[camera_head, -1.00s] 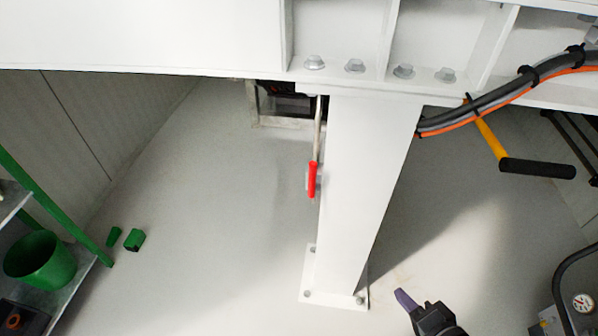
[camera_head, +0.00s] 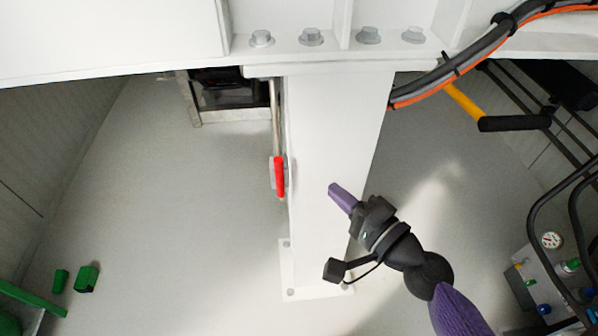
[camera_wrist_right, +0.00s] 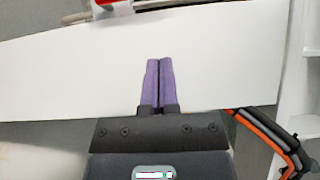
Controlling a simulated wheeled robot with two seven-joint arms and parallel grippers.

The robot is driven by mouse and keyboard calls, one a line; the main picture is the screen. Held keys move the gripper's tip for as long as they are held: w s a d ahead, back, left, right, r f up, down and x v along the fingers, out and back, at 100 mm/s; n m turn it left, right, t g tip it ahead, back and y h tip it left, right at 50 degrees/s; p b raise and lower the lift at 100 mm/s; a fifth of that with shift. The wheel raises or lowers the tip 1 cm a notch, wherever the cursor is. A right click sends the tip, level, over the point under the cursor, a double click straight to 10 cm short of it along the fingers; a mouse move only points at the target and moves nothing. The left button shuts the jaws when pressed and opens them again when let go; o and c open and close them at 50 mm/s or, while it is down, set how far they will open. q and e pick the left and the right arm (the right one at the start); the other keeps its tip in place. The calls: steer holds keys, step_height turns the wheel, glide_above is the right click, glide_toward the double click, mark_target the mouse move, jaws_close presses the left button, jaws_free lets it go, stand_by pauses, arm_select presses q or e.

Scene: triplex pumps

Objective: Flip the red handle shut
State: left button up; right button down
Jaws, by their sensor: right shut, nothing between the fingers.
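The red handle (camera_head: 279,176) hangs along the left side of the white post (camera_head: 335,130) in the head view, at the lower end of a thin metal pipe. In the right wrist view a bit of red handle (camera_wrist_right: 108,3) shows at the top edge, mostly cut off. My right gripper (camera_head: 334,188) is in front of the post, to the right of the handle and apart from it. Its purple fingers (camera_wrist_right: 159,62) are pressed together and empty in the wrist view. My left gripper is not in view.
A white beam with bolts (camera_head: 311,37) runs across the top. A black and orange cable bundle (camera_head: 455,62) and a yellow bar with black grip (camera_head: 515,123) are at the right. A gauge panel (camera_head: 545,262) stands at lower right. Open floor (camera_head: 150,190) lies left of the post.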

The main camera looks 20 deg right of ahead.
mark_target(280, 178)
steer(key=x, duration=0.4)
steer(key=shift+r+p, duration=0.2)
steer(key=shift+p, duration=0.15)
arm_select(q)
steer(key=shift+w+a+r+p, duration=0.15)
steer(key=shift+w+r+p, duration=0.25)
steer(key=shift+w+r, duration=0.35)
arm_select(e)
steer(key=a, duration=0.1)
steer(key=w+a, duration=0.2)
steer(key=shift+a+f, duration=0.25)
steer(key=shift+a, duration=0.1)
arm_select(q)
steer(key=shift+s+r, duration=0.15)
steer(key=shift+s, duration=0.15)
arm_select(e)
steer(key=shift+a+r+p, duration=0.1)
steer(key=shift+r+p, duration=0.2)
steer(key=shift+p, duration=0.3)
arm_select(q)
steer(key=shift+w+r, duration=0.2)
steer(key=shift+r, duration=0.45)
arm_select(e)
steer(key=shift+a+f+n, duration=0.1)
steer(key=shift+n, duration=0.2)
